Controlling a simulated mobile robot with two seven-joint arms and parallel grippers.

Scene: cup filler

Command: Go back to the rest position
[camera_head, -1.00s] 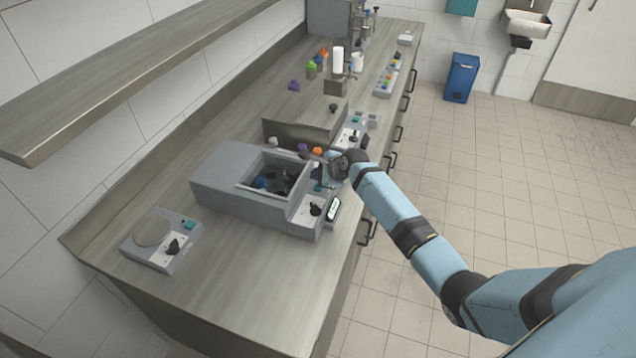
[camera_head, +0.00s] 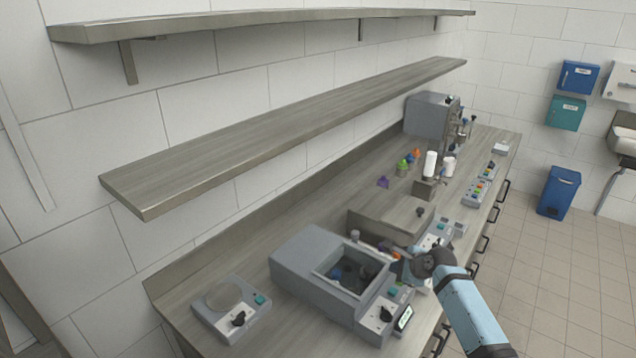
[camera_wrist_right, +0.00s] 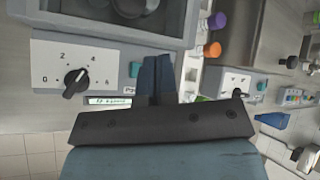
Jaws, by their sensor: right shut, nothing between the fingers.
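My right arm reaches in from the lower right in the head view. Its gripper (camera_head: 400,255) is small there, beside the right side of the grey cup filler machine (camera_head: 300,262). In the right wrist view the two dark fingers of my right gripper (camera_wrist_right: 156,75) are together with nothing between them. They lie in front of the machine's front edge, right of its black dial (camera_wrist_right: 75,82) marked with numbers. The machine's open well holds dark parts and something blue. My left gripper is in neither view.
A small scale-like device (camera_head: 230,308) stands left of the machine on the counter. Coloured caps (camera_head: 404,166) and white cylinders (camera_head: 430,164) stand farther back. Two shelves (camera_head: 290,120) hang on the wall above. A blue bin (camera_head: 558,192) stands on the floor at right; the floor between is clear.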

